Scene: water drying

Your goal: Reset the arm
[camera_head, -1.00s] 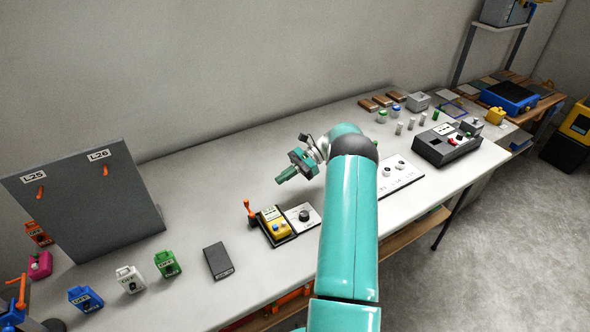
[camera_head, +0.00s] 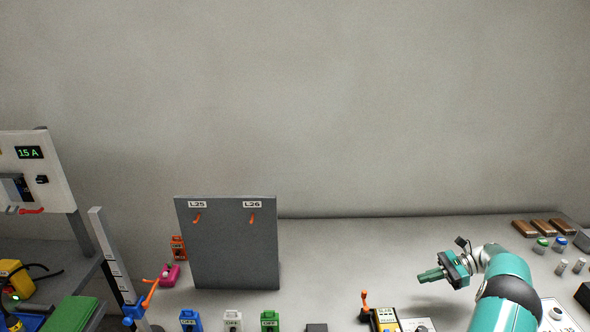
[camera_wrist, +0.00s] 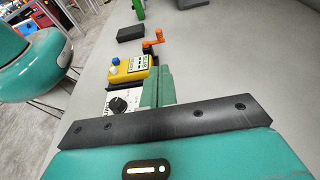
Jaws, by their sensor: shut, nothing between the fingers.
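My gripper (camera_head: 432,275) is at the right in the head view, held above the white bench (camera_head: 330,262). Its teal fingers are together with nothing between them. In the wrist view the closed fingers (camera_wrist: 158,88) point away from the camera over the bench. A yellow device (camera_wrist: 130,70) with a blue knob, an orange lever (camera_wrist: 153,44) and a panel with a black dial (camera_wrist: 118,104) show beside the fingers, apart from them. The head view cuts off the yellow device at its lower edge.
A grey upright board (camera_head: 230,255) labelled L25 and L26 stands on the bench. Blue (camera_head: 190,321), white (camera_head: 233,321) and green (camera_head: 269,321) boxes stand before it. Brown blocks (camera_head: 540,228) lie at the far right. A panel (camera_head: 38,175) reads 15 A at left.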

